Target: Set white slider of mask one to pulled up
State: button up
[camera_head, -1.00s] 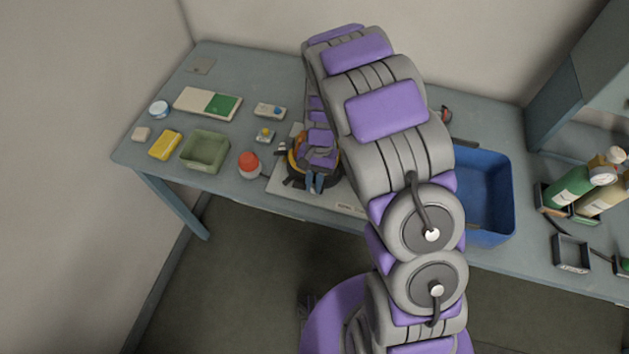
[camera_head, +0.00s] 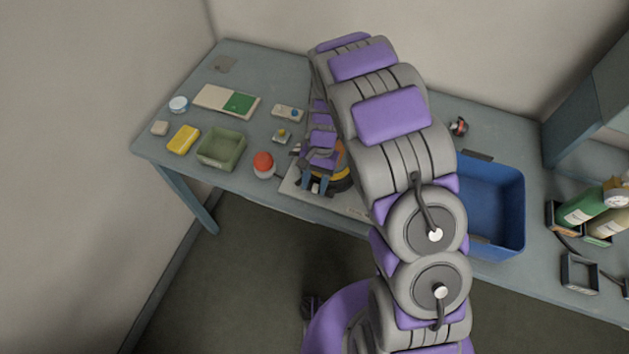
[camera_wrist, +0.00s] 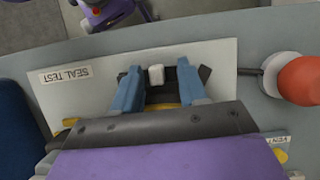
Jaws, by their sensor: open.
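A mask (camera_head: 343,178), dark with a yellow-orange band, sits on the pale board (camera_head: 292,190) and is largely hidden behind my arm and gripper. In the wrist view a small white slider (camera_wrist: 156,75) stands out from a dark part. My gripper (camera_head: 314,186) is at the left side of the mask, low over the board. In the wrist view my gripper (camera_wrist: 160,80) is open, with one blue finger on each side of the white slider. I cannot tell whether either finger touches it. The board shows a "SEAL TEST" label (camera_wrist: 65,74).
A red-topped device (camera_head: 264,165) stands close left of the board. A green tray (camera_head: 203,162), a yellow sponge (camera_head: 183,139) and small boxes lie farther left. A blue bin (camera_head: 512,245) is right of my arm, with bottles (camera_head: 583,206) beyond it.

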jog(key=p+v, duration=0.2)
jog(key=v, duration=1.5)
jog(key=shift+r+p, duration=0.2)
jog(key=shift+p, duration=0.1)
jog(key=s+d+r+n+t, duration=0.1)
jog(key=s+d+r, duration=0.35)
jog(key=s, duration=0.25)
jog(key=s+d+r, duration=0.4)
jog(key=s+r, duration=0.2)
jog(key=s, duration=0.1)
jog(key=s+d+n+t+h, duration=0.1)
jog(key=s+d, duration=0.3)
jog(key=s, duration=1.5)
jog(key=shift+s+d+r+n+t+b, duration=0.2)
jog(key=shift+s+n+t+b, duration=0.15)
jog(key=shift+n, duration=0.55)
